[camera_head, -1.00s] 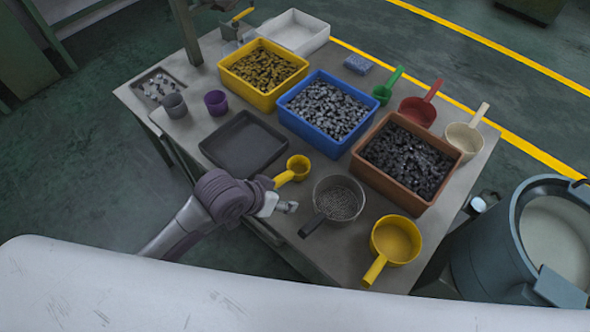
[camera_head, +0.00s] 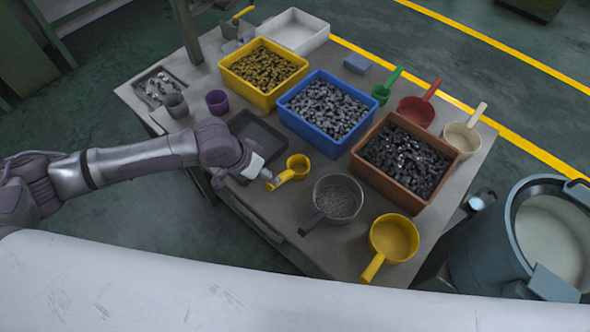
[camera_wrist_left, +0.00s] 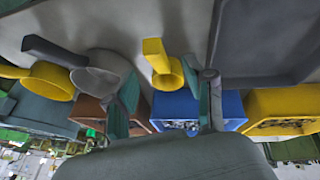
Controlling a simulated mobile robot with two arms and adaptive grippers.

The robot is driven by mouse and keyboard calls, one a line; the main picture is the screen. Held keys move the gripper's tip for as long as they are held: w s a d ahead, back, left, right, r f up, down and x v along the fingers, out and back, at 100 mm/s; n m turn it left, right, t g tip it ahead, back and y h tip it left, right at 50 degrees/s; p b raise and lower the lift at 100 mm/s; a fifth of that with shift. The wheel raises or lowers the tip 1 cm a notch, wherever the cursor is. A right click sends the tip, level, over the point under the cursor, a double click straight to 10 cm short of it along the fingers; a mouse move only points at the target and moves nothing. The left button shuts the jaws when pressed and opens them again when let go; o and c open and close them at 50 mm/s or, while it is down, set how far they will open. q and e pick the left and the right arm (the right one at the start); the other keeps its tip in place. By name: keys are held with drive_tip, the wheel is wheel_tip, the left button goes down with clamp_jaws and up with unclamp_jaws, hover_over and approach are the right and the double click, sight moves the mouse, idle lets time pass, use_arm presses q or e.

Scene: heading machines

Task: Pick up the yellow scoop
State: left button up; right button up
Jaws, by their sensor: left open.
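A small yellow scoop (camera_head: 299,166) sits on the table between the black tray and the sieve, its handle pointing toward the lower left. My left gripper (camera_head: 271,181) is beside the handle end. In the left wrist view, its open fingers (camera_wrist_left: 166,82) stand on either side of the small scoop (camera_wrist_left: 163,66), with nothing visibly held. I cannot tell whether a finger touches it. A larger yellow scoop (camera_head: 394,240) sits at the table's front right, handle toward the front edge; it also shows at left in the wrist view (camera_wrist_left: 48,81). My right gripper is not in view.
The black tray (camera_head: 262,135) lies just behind my left gripper. A dark-handled sieve (camera_head: 338,199) stands right of the small scoop. Blue (camera_head: 314,137), brown (camera_head: 378,190) and yellow bins (camera_head: 257,95) of parts stand behind. Green, red and cream scoops line the far edge.

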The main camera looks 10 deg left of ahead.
sight(287, 176)
use_arm(q)
drive_tip(key=x, duration=0.2)
drive_tip(key=p+x, duration=0.1)
drive_tip(key=x, duration=0.5)
drive_tip(key=shift+w+d+r, duration=0.2)
drive_tip(key=shift+w+d, duration=0.05)
clamp_jaws()
